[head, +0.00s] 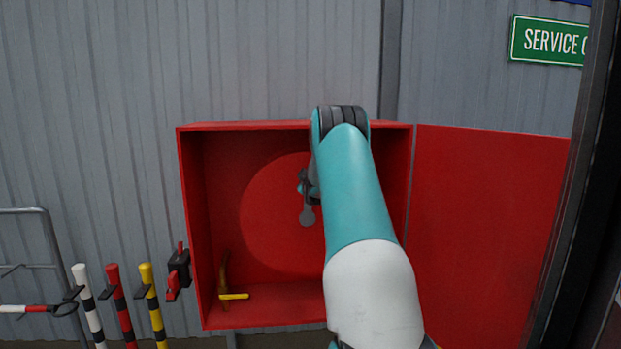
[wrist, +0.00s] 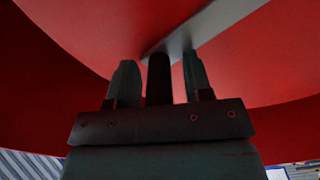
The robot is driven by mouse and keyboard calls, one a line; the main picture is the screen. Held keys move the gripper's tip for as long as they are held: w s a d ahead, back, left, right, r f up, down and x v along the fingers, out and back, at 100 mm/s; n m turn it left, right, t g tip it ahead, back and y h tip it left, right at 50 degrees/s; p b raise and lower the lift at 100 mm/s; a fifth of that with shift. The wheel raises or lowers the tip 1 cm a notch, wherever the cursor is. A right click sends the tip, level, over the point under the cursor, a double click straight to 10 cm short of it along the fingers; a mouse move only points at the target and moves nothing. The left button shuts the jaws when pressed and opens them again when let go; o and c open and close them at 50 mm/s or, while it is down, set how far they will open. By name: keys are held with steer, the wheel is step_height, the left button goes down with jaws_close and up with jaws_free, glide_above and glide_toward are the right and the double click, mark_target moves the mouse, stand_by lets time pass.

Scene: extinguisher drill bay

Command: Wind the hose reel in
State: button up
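The red hose reel (head: 265,215) shows as a large disc inside an open red cabinet (head: 190,225); my arm covers its right part. A grey crank arm (head: 307,217) lies across the disc, and its rounded lower end shows. In the wrist view the crank arm (wrist: 215,22) runs up to the right, with a dark round handle (wrist: 159,80) at its end. My gripper (wrist: 158,72) has one finger on each side of this handle. The fingers are open, with a narrow gap showing on both sides. In the head view my gripper (head: 306,187) is partly hidden behind my arm.
The cabinet door (head: 485,225) stands open to the right. A yellow-ended brown piece (head: 234,296) lies at the cabinet's lower left. A black and red box (head: 178,270) and striped posts (head: 120,300) stand left of the cabinet. A dark frame edge (head: 572,200) rises at far right.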

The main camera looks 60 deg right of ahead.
steer(key=shift+s+a, duration=0.1)
steer(key=b+v, duration=0.5)
steer(key=v, duration=1.2)
steer(key=shift+b, duration=0.3)
steer(key=shift+a, duration=0.1)
